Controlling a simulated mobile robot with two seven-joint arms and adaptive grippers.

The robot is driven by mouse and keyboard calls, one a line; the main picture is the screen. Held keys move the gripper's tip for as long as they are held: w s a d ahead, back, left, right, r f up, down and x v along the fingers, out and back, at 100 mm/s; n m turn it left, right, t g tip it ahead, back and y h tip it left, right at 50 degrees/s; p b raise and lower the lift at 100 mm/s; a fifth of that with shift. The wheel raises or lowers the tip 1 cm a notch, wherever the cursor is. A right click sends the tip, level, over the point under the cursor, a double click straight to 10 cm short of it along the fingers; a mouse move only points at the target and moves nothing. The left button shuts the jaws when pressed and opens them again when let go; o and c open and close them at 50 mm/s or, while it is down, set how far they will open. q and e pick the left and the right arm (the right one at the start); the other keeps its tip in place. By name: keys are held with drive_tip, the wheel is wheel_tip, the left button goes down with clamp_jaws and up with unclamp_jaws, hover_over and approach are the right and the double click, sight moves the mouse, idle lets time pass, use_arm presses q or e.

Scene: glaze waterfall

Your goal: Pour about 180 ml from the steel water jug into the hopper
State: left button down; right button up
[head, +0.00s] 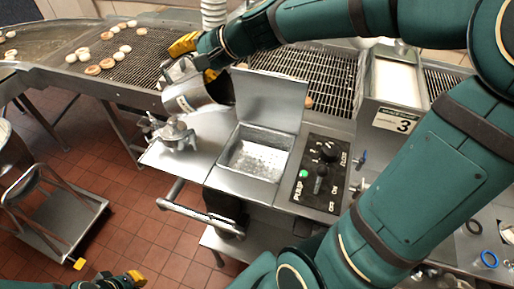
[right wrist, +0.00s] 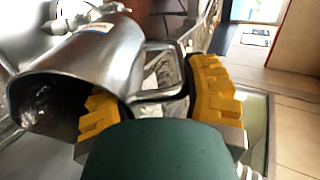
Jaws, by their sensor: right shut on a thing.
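The steel water jug (head: 190,97) is in the air above the left part of the steel worktop, left of the hopper. In the right wrist view the jug (right wrist: 95,55) looks tilted, its dark mouth at the lower left. I cannot make out the water level, and no stream shows. My right gripper (head: 193,62) is shut on the jug's handle, which shows between the yellow fingers (right wrist: 160,95). The hopper (head: 258,158) is an open steel box with its lid raised behind it and pale speckles inside. My left gripper (head: 130,279) is partly in view at the bottom edge.
A metal valve fitting (head: 177,135) stands on the worktop left of the hopper. A black pump switch panel (head: 320,175) is right of it. A mesh conveyor (head: 135,60) with doughnuts runs behind. A wheeled cart (head: 55,220) stands at the left.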

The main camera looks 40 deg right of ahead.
drive_tip(key=shift+w+a+r+g, duration=0.1)
drive_tip(key=shift+w+r+g, duration=0.1)
drive_tip(key=shift+g, duration=0.1)
